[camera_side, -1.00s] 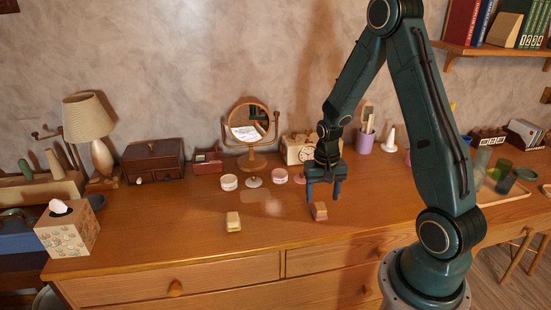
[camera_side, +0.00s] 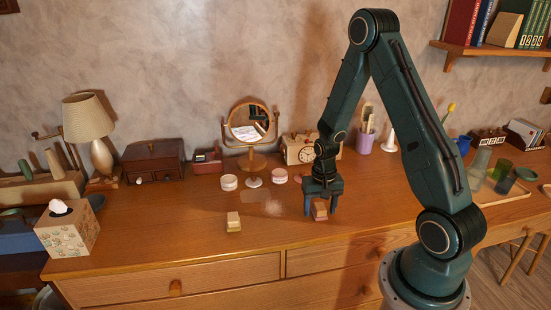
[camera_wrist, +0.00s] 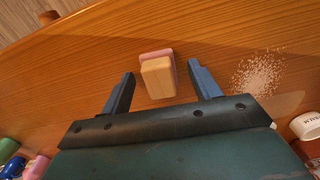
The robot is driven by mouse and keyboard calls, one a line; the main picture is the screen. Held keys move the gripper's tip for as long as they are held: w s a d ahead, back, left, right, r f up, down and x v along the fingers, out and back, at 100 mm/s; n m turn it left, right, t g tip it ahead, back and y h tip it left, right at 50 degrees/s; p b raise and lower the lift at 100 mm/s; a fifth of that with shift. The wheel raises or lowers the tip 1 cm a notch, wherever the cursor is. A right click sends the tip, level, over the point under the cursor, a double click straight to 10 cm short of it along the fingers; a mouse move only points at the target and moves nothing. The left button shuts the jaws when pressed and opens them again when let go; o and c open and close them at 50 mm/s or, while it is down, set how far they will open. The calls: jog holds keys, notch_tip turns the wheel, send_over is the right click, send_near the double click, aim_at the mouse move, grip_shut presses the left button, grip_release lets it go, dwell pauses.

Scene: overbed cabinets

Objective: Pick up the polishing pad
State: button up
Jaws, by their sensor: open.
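A small block with a wooden back and a pink pad layer (camera_side: 320,212) sits on the dresser top near its front edge; it looks like the polishing pad. In the wrist view the pad (camera_wrist: 158,78) lies between the two finger lines, with a visible gap on each side. My gripper (camera_side: 321,207) is open and low over it, fingers pointing down on either side. The gripper also shows in the wrist view (camera_wrist: 162,72). A second block with a pale yellow layer (camera_side: 233,222) sits farther left, apart from the gripper.
White powder (camera_wrist: 258,73) is scattered on the dresser top (camera_side: 170,235) beside the pad. The front middle is mostly clear.

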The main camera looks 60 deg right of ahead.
aim_at(320, 206)
jog(key=c, duration=1.1)
jog(key=shift+o, duration=0.2)
jog(key=shift+r, duration=0.1)
notch_tip(320, 206, up, 20)
dwell(0.3)
dwell(0.4)
